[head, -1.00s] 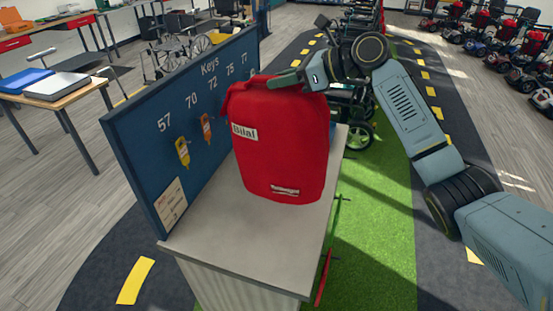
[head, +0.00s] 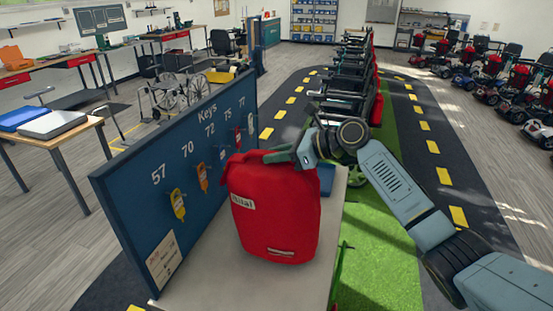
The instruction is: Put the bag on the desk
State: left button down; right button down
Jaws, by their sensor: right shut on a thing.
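A red bag (head: 275,215) with a pale name label is upright over the grey-white counter top (head: 205,285), beside the blue key board. My right gripper (head: 282,155) is shut on the bag's top, at its strap. I cannot tell whether the bag's bottom touches the counter. My left gripper is not in view. A wooden table (head: 75,130) at the left holds a blue case and a grey case, and longer benches with red drawers stand behind it; I cannot tell which is the desk.
The blue key board (head: 130,215) with numbers and hanging tags walls off the counter's left side. Wheelchairs (head: 195,90) stand beyond it. A row of scooters (head: 355,80) stands along the green strip, and more scooters (head: 490,80) at the right. Grey floor is clear between.

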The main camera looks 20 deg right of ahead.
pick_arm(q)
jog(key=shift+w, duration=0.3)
pick_arm(e)
jog(key=shift+f, duration=0.5)
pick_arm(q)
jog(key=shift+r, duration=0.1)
pick_arm(e)
jog(key=shift+f, duration=0.1)
jog(key=c, duration=1.3)
grip_release()
jog(key=shift+f, duration=0.1)
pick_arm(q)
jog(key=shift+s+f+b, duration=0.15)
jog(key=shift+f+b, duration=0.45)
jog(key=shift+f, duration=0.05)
pick_arm(e)
jog(key=v, duration=1.2)
jog(key=shift+s, duration=0.1)
